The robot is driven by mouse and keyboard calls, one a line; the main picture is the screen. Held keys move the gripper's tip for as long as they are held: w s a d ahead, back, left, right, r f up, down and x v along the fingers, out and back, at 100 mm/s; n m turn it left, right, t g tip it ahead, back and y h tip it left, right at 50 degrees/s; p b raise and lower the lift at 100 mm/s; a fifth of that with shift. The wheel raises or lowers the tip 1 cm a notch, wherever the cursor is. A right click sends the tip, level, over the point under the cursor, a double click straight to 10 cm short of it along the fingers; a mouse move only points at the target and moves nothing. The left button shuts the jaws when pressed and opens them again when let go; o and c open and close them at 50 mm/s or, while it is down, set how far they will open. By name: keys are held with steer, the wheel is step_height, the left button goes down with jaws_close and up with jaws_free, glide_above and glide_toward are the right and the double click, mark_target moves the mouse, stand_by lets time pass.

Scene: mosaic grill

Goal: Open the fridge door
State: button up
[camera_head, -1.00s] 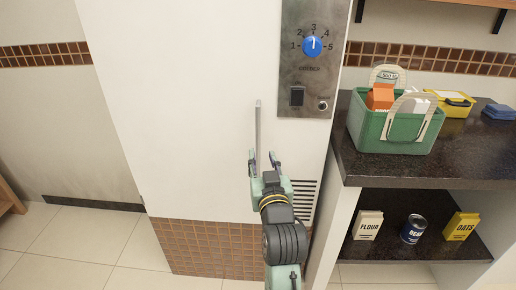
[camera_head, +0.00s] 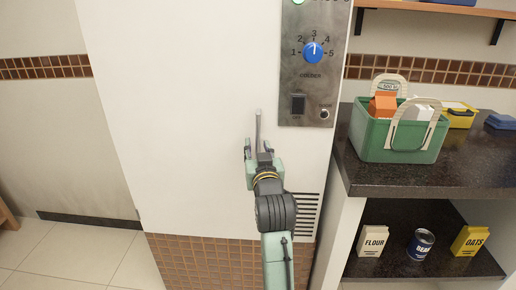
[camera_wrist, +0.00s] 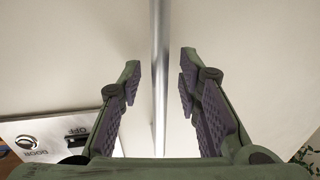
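The fridge is the tall white unit whose white door (camera_head: 190,130) is closed, with brown tiles along its bottom. A thin vertical metal handle (camera_head: 258,128) stands on the door; it also shows in the wrist view (camera_wrist: 160,70). My gripper (camera_head: 258,150) is at the lower part of the handle. In the wrist view my gripper (camera_wrist: 158,75) is open, with one finger on each side of the handle bar. Gaps show between the bar and both finger pads. The lower end of the handle is hidden behind my gripper in the head view.
A metal control panel (camera_head: 313,80) with a blue knob (camera_head: 313,52) is right of the handle. A dark counter (camera_head: 400,180) at right bears a green basket (camera_head: 400,140). Flour (camera_head: 373,241), a can (camera_head: 421,244) and oats (camera_head: 468,241) stand on the shelf below.

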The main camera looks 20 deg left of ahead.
steer(key=shift+c, duration=0.2)
jaws_close()
stand_by(0.7)
